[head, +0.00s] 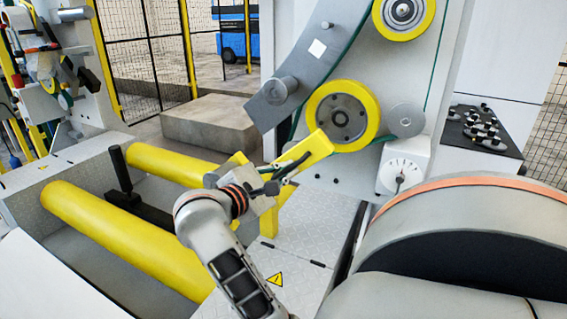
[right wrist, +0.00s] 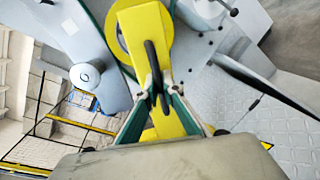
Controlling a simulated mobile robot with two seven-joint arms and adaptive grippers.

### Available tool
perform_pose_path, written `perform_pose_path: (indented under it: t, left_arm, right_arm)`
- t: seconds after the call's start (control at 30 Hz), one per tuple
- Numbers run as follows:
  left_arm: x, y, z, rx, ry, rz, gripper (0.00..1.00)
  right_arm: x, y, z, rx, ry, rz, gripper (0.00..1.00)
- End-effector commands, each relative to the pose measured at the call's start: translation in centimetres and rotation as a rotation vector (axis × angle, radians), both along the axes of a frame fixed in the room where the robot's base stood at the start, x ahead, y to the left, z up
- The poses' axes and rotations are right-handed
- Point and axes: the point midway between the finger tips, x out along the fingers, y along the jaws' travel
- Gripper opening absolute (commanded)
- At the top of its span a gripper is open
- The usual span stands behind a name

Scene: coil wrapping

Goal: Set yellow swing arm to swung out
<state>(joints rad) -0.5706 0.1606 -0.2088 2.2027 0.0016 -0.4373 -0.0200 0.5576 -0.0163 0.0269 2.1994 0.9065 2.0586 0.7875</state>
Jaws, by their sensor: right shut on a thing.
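The yellow swing arm (head: 312,150) is a flat yellow bar with a dark handle. It slants up to the right, its upper end in front of the lower edge of a yellow-rimmed wheel (head: 317,107) in the head view. My right gripper (head: 284,172) is at the arm's handle side. In the right wrist view, the gripper's fingers (right wrist: 160,98) close around the dark handle (right wrist: 154,68), with the yellow arm (right wrist: 136,26) just behind it. The arm's lower part is partly hidden by my gripper. My left gripper is not in view.
Two thick yellow rollers (head: 125,238) lie to the left. A large grey coil drum with an orange band (head: 480,182) stands at right. A white dial (head: 402,174) is below the wheel. A tread-plate floor (head: 308,228) lies below my gripper.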

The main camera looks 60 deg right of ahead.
Motion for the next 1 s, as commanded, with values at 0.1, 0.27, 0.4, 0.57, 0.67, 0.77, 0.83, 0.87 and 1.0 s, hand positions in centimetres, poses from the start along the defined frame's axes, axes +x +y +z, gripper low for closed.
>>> perform_pose_path:
  t: [0.1,0.27,0.4,0.57,0.67,0.77,0.83,0.87,1.0]
  left_arm:
    - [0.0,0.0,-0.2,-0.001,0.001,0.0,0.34]
    - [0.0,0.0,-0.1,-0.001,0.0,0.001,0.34]
    - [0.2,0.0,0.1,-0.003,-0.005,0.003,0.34]
    - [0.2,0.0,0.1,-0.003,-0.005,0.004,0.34]
    - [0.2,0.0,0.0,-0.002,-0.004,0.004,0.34]
    - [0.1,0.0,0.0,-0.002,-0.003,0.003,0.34]
    - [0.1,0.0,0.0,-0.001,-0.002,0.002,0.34]
    - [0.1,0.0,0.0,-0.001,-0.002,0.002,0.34]
    - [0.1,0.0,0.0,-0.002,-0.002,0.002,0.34]
  right_arm:
    - [-0.3,-0.1,-0.9,0.014,0.002,-0.009,0.23]
    - [-0.2,0.0,-0.8,0.012,0.002,-0.007,0.24]
    - [-0.2,0.0,-0.6,0.01,0.002,-0.005,0.24]
    - [0.0,1.1,-0.5,0.011,0.003,-0.003,0.24]
    - [0.1,2.6,-0.4,0.014,0.002,-0.003,0.24]
    - [0.1,4.3,-0.2,0.014,0.003,-0.004,0.24]
    - [0.2,5.3,0.0,0.014,0.002,-0.004,0.24]
    - [0.2,5.7,0.0,0.014,0.003,-0.004,0.24]
    - [0.2,7.0,0.2,0.012,0.003,-0.006,0.24]
